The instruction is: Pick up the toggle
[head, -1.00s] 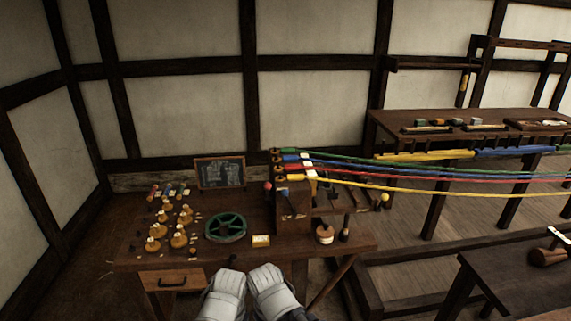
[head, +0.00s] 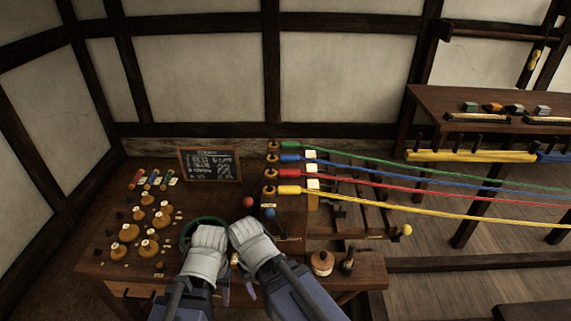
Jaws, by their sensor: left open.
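I cannot pick out the toggle for certain. A small brown bar (head: 289,238) lies at the front of the dark wooden block on the bench, close to the right of my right gripper. It is too small to tell whether it is the toggle. My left gripper (head: 207,245) is open over the front middle of the bench, in front of the green wheel (head: 190,233) and partly hiding it. My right gripper (head: 250,236) is close beside it on the right. Its fingertips do not show clearly, and I see nothing held in either gripper.
Several spools (head: 130,232) crowd the left of the bench (head: 95,255). A small chalkboard (head: 210,164) stands behind. Coloured ropes (head: 420,211) run right from the block. A round wooden pot (head: 321,263) stands at the front right. A red ball (head: 249,202) and blue ball (head: 269,213) are near the grippers.

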